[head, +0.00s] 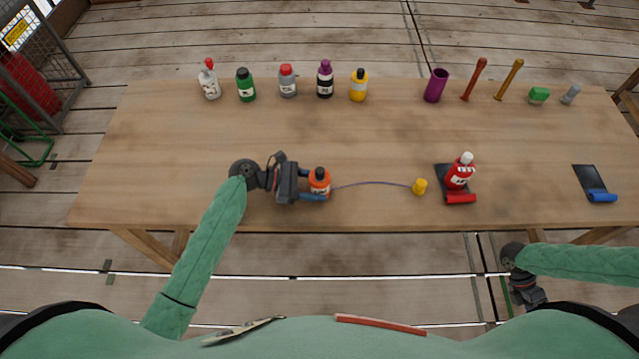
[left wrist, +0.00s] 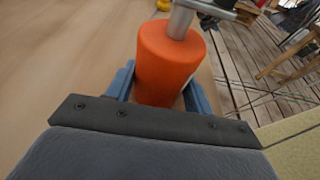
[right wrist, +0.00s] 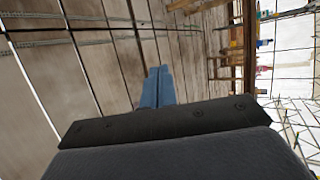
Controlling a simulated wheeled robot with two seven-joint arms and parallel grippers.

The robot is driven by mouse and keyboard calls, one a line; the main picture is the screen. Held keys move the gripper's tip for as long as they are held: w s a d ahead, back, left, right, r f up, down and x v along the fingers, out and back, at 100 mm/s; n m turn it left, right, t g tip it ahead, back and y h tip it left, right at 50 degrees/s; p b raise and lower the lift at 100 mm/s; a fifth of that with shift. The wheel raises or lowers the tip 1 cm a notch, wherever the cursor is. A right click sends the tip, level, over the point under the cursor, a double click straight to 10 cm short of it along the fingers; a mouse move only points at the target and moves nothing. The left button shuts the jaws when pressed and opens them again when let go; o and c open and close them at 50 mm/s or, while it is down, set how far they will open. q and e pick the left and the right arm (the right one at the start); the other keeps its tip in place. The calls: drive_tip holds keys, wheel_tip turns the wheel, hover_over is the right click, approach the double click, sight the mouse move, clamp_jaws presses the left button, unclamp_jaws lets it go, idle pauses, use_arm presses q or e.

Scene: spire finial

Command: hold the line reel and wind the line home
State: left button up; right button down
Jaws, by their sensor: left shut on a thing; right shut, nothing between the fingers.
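The line reel (head: 320,180) is an orange cylinder with a pale label, near the front edge of the table left of centre. My left gripper (head: 314,186) is shut on it, with blue fingers on either side. In the left wrist view the orange reel (left wrist: 168,65) stands between the fingers, with a grey metal shaft and crank on top. A thin purple line (head: 375,183) runs right from the reel to a small yellow piece (head: 420,187) on the table. My right gripper (right wrist: 158,88) is shut and empty, off the table's front edge at lower right.
On the wooden table (head: 200,150), a red bottle (head: 460,172) stands on a dark pad right of the yellow piece. Another dark pad with a blue roll (head: 602,196) lies far right. Several bottles, a purple cup (head: 436,86) and tools line the back. The middle is clear.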

drive_tip(key=a+r+n, duration=0.1)
drive_tip(key=a+r, duration=0.2)
drive_tip(key=a, duration=0.1)
wheel_tip(320, 180, up, 36)
drive_tip(key=f+n+t+y, duration=0.1)
drive_tip(key=n+t+y, duration=0.4)
drive_tip(key=n+t, duration=0.5)
hover_over(320, 185)
drive_tip(key=w+d, duration=0.2)
drive_tip(key=d, duration=0.1)
drive_tip(key=m+t, duration=0.1)
wheel_tip(320, 185, down, 6)
drive_tip(key=shift+d, duration=0.2)
drive_tip(key=shift+f, duration=0.25)
drive_tip(key=shift+w+f, duration=0.1)
drive_tip(key=shift+f, duration=1.15)
